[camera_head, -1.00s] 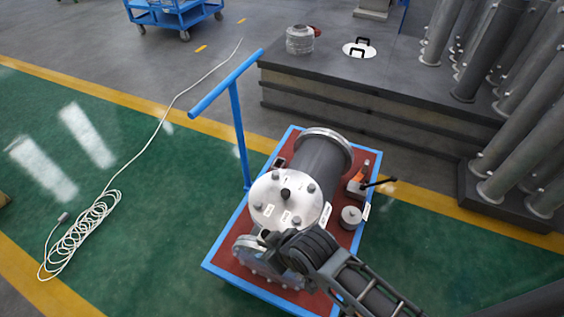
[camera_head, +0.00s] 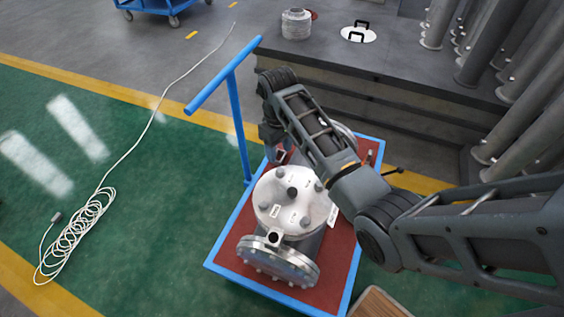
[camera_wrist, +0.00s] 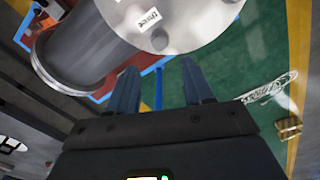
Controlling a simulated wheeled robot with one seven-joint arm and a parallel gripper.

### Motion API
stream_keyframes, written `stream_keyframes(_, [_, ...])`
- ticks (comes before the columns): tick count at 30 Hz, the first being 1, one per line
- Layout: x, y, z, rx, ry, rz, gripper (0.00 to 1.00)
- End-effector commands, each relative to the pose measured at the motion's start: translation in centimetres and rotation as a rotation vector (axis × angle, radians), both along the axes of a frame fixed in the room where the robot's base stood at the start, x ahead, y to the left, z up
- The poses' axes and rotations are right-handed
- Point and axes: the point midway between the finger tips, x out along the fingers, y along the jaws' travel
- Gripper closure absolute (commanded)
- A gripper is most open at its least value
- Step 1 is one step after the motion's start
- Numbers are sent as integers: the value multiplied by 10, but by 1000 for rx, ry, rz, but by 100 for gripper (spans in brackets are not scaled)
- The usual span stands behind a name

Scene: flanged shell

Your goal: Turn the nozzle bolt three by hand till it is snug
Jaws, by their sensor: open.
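In the wrist view the plate (camera_wrist: 190,12) fills the top, with a tag reading "three" (camera_wrist: 148,20) beside a grey bolt head (camera_wrist: 160,40). My gripper (camera_wrist: 160,76) is open, its two fingers apart with nothing between them. The bolt head shows beyond the fingertips, apart from them. In the head view my gripper (camera_head: 272,146) is at the far left side of the shell, partly hidden by my arm, which also covers much of the shell's body.
The shell lies on a red-topped cart with a blue frame (camera_head: 228,262) and a blue push handle (camera_head: 225,78). A lower bolted flange (camera_head: 272,262) faces the front. A dark platform (camera_head: 400,85) with grey pipes stands behind. A white cable (camera_head: 75,240) coils on the green floor left.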

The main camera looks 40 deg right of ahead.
Motion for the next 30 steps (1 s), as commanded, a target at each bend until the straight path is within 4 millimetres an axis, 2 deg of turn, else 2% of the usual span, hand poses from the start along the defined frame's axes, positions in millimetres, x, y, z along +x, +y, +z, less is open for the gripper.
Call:
stream_keyframes(10, [-1, 0, -49, 1, 2, -1, 49])
stream_keyframes(15, [0, 0, -68, 0, 0, 0, 49])
stream_keyframes(26, [0, 0, -75, 0, -2, 0, 49])
stream_keyframes(30, [0, 1, -75, 0, -2, 0, 59])
